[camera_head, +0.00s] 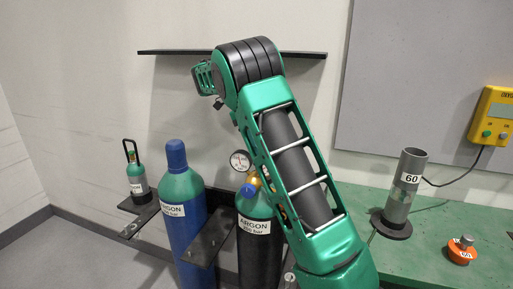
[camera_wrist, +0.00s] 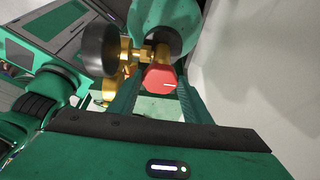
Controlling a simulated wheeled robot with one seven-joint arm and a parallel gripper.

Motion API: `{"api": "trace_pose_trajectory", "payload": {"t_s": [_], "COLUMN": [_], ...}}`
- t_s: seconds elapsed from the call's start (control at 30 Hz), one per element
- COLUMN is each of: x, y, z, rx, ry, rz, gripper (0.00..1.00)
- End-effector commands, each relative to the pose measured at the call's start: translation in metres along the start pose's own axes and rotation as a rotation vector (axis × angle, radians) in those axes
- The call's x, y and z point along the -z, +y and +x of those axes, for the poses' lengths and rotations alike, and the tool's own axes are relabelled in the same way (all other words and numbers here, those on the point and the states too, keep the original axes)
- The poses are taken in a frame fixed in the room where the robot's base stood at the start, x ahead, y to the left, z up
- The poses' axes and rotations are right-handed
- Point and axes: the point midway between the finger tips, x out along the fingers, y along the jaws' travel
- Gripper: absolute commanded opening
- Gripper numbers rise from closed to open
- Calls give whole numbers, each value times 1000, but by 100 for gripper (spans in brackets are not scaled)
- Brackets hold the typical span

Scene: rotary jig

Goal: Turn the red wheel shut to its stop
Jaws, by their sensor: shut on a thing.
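The red wheel (camera_wrist: 160,77) is a faceted knob with a pale mark on its face, on a brass valve fitting in the wrist view. My gripper (camera_wrist: 157,91) has its two green fingers on either side of the wheel and is shut on it. The fitting sits at the green top of a gas cylinder (camera_wrist: 172,22). In the head view, my arm hides the red wheel and my gripper; the dark argon cylinder with a green shoulder (camera_head: 254,207) shows partly beside the arm.
A round pressure gauge (camera_head: 240,161) sits close to the wheel; its dark back (camera_wrist: 100,50) shows in the wrist view. A blue capped argon cylinder (camera_head: 180,215) stands to the left.

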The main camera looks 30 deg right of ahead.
Motion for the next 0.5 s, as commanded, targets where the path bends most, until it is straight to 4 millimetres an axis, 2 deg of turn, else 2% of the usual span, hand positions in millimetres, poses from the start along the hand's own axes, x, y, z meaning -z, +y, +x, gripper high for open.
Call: {"api": "trace_pose_trajectory", "payload": {"t_s": [0.2,0.23,0.3,0.5], "x": [1,1,1,1], "y": [-2,-2,-2,-1], "z": [-2,-2,-2,-1], "rx": [8,8,8,4], "ry": [-2,-2,-2,-1], "rz": [3,3,3,2], "gripper": [22,47,63,63]}}
